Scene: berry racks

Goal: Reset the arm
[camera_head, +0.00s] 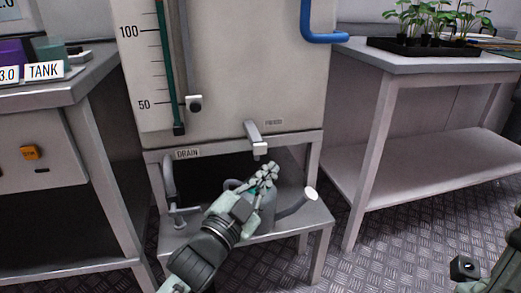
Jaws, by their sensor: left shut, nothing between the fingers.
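My left arm comes in from the bottom of the view. My left gripper (268,169) is shut and empty, just below the tap (255,139) on the front of the tank. Behind the gripper, a grey watering can (265,212) stands on the low shelf, with its spout (295,205) pointing right. The gripper and forearm hide part of the can, and I cannot tell whether they touch it. Part of my right arm shows at the bottom right corner; its gripper cannot be made out.
The white tank (225,65) has a level scale and a drain pipe (170,185) at left. A bench (95,75) stands left. A table (420,62) with a seedling tray (440,47) stands right. Bare metal floor (385,245) lies in front of the right table.

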